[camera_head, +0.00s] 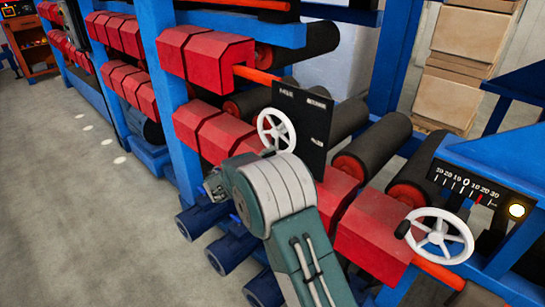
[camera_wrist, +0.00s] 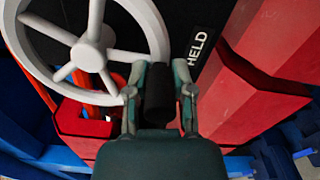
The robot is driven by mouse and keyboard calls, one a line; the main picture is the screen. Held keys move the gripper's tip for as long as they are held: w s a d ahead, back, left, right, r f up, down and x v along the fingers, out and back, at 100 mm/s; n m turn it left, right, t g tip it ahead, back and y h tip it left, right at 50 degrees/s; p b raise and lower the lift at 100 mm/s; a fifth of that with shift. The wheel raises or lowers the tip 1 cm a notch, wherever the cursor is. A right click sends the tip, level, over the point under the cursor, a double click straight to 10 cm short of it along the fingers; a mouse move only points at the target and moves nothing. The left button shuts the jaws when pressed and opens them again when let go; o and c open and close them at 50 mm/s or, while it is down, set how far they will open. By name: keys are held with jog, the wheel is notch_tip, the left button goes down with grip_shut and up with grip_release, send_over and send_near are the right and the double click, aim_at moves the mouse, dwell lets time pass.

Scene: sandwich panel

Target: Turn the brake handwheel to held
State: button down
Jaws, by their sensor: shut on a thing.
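The brake handwheel (camera_wrist: 92,45) is a white spoked wheel in front of a black panel (camera_wrist: 205,20) in the wrist view. The panel bears the word HELD, right of the wheel and turned on its side. My gripper (camera_wrist: 160,82) is shut on the wheel's black handle knob (camera_wrist: 160,100), at the rim's lower right. In the head view the same white wheel (camera_head: 276,131) shows beside the black labelled panel (camera_head: 303,125). There my arm hides the knob and my gripper's fingers.
A second white handwheel (camera_head: 438,236) with a black knob stands at the right, below a gauge plate (camera_head: 467,184) with a lit lamp (camera_head: 516,210). Red blocks (camera_head: 207,58), dark rollers (camera_head: 373,147) and blue posts (camera_head: 168,95) crowd the machine. Grey floor (camera_head: 80,220) is clear at the left.

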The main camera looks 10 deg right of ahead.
jog(key=shift+w+f+m, duration=0.15)
jog(key=shift+w+m, duration=0.05)
jog(key=shift+m, duration=0.2)
dwell(0.3)
jog(key=shift+c, duration=2.3)
grip_release()
jog(key=v, duration=1.2)
jog(key=shift+w, duration=0.15)
